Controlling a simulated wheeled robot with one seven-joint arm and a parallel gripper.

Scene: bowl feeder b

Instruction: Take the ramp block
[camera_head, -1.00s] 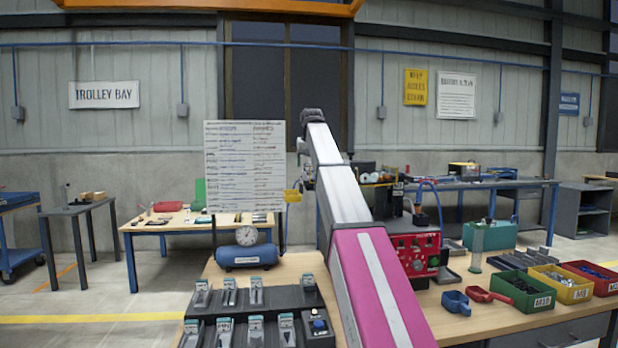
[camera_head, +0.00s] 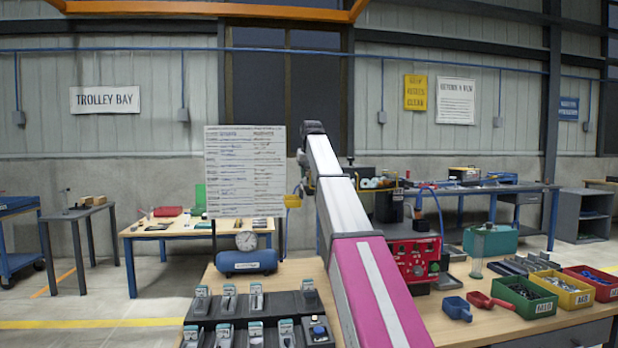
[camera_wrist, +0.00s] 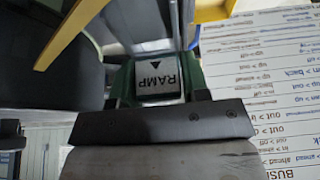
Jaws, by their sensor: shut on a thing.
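The ramp block (camera_wrist: 158,78) shows in the wrist view as a pale face with the word RAMP, upside down, and a black arrow. Green sides flank it. My gripper (camera_wrist: 158,98) is shut on it, with the dark bolted bar just below the label. How the fingers meet its sides is hard to see.
A white text board (camera_head: 245,172) stands close beside the gripper. A yellow part (camera_head: 292,201) is near the arm's far end. The bench holds a blue tank (camera_head: 247,261), a black rack (camera_head: 262,305), a red instrument box (camera_head: 418,262) and coloured bins (camera_head: 525,297).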

